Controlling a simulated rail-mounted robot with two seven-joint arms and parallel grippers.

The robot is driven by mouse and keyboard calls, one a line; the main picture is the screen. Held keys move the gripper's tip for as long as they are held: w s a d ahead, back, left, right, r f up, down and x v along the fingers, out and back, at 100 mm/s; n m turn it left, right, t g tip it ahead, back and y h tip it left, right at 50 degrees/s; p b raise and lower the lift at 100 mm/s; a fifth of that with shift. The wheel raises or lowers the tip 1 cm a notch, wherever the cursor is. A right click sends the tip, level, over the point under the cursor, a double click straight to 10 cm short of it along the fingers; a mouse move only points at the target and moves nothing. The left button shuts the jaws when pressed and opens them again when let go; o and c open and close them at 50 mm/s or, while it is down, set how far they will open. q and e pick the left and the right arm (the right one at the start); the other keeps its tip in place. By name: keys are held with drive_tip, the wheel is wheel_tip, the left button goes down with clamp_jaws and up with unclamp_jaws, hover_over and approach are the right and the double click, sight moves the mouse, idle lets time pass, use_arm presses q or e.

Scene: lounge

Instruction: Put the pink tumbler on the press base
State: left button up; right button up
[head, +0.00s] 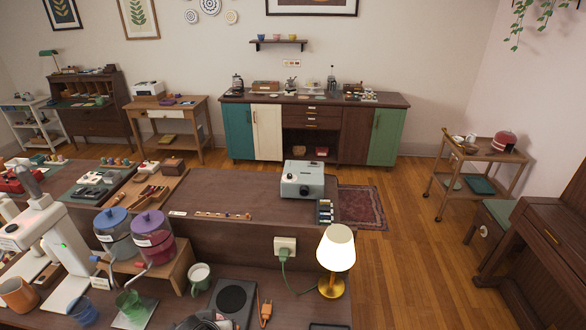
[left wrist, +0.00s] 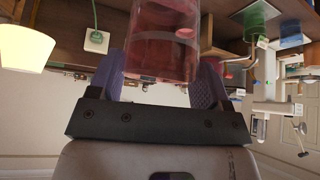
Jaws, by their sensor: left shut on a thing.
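In the left wrist view, my left gripper (left wrist: 160,78) is shut on a clear pink tumbler (left wrist: 160,45), with one purple finger on each side of it. The head view does not clearly show this tumbler or my left gripper. A white machine (head: 45,235) with a green light, which looks like the press, stands at the left in the head view. Its flat white base (head: 66,292) reaches toward the front and looks bare. The machine also shows at the right in the left wrist view (left wrist: 272,108). My right gripper is in neither view.
A blue tumbler (head: 82,312) and a green tumbler (head: 130,305) stand near the base. Two lidded jars with cranks, one blue (head: 115,238) and one purple-lidded (head: 152,240), stand on a wooden riser. A mug (head: 200,277), a hotplate (head: 232,300) and a lamp (head: 335,255) stand rightward.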

use_arm(q)
drive_tip(key=s+a+r+m+h+p, duration=0.1)
drive_tip(key=r+m+h+p, duration=0.1)
drive_tip(key=r+p, duration=0.8)
drive_tip(key=s+a+r+m+h+p, duration=0.2)
drive_tip(key=r+m+p, duration=0.3)
drive_tip(key=r+p, duration=0.5)
drive_tip(key=shift+s+a+r+g+p, duration=0.25)
drive_tip(key=shift+a+r+g+p, duration=0.05)
drive_tip(key=shift+r+g, duration=0.1)
drive_tip(key=shift+f, duration=0.1)
